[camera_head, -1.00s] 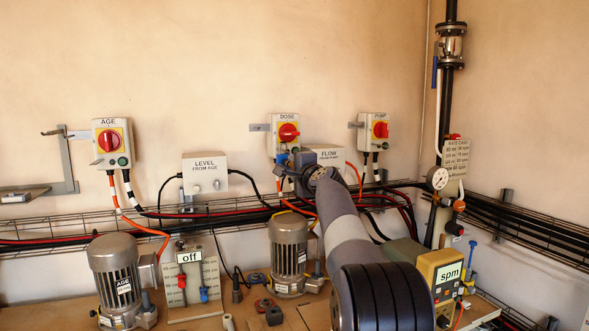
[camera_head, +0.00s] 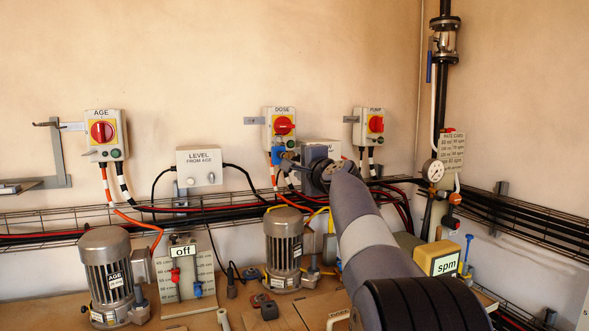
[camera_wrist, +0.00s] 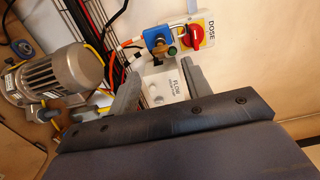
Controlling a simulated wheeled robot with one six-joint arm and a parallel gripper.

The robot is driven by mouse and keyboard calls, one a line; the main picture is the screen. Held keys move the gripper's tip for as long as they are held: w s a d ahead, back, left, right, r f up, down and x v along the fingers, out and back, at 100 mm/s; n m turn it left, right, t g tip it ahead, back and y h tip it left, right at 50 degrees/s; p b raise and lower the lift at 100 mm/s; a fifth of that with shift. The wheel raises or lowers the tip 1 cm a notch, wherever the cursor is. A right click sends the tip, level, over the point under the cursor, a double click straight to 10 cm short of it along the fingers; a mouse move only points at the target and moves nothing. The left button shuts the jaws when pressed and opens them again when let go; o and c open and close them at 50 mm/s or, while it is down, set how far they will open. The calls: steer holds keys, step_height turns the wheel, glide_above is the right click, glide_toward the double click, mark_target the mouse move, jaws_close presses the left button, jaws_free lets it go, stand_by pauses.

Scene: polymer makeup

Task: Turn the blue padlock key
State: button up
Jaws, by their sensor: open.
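A blue padlock (camera_wrist: 155,36) hangs at the lower edge of the DOSE switch box in the wrist view. It also shows in the head view (camera_head: 278,154). A small brass-coloured part (camera_wrist: 159,48), perhaps its key, is on its face. My gripper (camera_wrist: 165,70) is open and empty, its two grey fingers apart, with the padlock beyond and between the tips. In the head view my gripper (camera_head: 291,163) is just right of and below the padlock, partly hidden by my wrist. The key's turn angle is too small to tell.
The DOSE box (camera_head: 281,135) has a red rotary switch. A FLOW box (camera_wrist: 163,83) sits close below, behind my fingers. Cables and a wire tray (camera_head: 90,221) run along the wall. A motor (camera_head: 283,240) stands below.

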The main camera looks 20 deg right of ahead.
steer(key=shift+s, duration=1.4)
steer(key=w+p, duration=0.4)
steer(key=w, duration=0.7)
steer(key=shift+s, duration=0.15)
